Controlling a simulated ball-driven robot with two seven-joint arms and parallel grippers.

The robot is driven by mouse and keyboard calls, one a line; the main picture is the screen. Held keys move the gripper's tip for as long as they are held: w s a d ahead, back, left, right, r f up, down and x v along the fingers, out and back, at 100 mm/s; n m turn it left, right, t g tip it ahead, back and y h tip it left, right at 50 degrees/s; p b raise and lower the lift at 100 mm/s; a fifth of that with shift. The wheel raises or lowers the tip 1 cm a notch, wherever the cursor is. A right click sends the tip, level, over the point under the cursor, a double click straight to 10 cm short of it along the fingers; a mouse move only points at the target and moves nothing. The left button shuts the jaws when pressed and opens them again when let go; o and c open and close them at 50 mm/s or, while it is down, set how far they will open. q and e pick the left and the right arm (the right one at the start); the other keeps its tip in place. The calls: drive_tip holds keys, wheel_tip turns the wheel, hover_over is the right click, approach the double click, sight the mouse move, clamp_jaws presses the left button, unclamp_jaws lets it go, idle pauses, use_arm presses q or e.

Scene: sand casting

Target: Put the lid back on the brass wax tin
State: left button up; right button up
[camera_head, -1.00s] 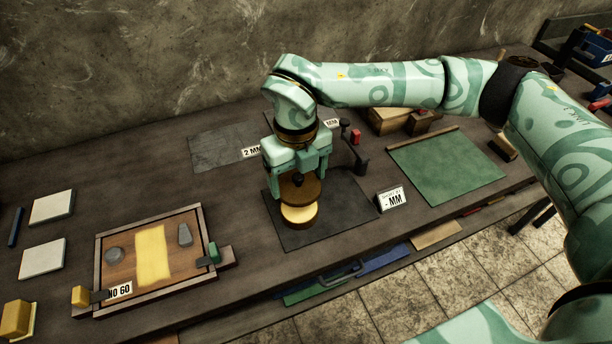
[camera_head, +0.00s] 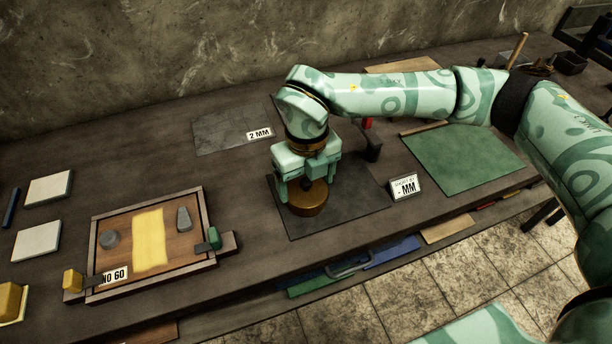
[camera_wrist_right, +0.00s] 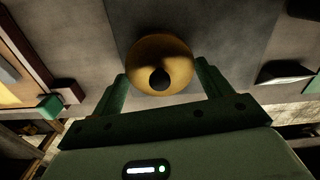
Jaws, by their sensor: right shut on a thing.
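The brass lid (camera_head: 311,193) is a round disc with a dark knob. It sits level over the brass wax tin (camera_head: 308,211) on a dark mat, and no wax shows between them. I cannot tell whether it is fully seated. My right gripper (camera_head: 306,187) points down with its fingers on either side of the lid, shut on it. In the right wrist view the lid (camera_wrist_right: 160,52) and its knob show between the two fingers, and the lid hides the tin. My left gripper is not in view.
A small sign (camera_head: 405,187) stands right of the dark mat (camera_head: 350,212), near a green mat (camera_head: 462,160). A framed wooden tray (camera_head: 185,268) with grey pieces lies to the left. A grey plate (camera_head: 222,130) with a "2 MM" label lies behind. The bench's front edge is close.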

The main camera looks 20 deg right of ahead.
idle(0.3)
drive_tip(key=shift+r+p, duration=0.1)
drive_tip(key=shift+p, duration=0.45)
idle(0.6)
drive_tip(key=shift+f, duration=0.2)
idle(0.8)
drive_tip(key=shift+p, duration=0.35)
idle(0.4)
drive_tip(key=o, duration=1)
drive_tip(key=shift+c, duration=0.2)
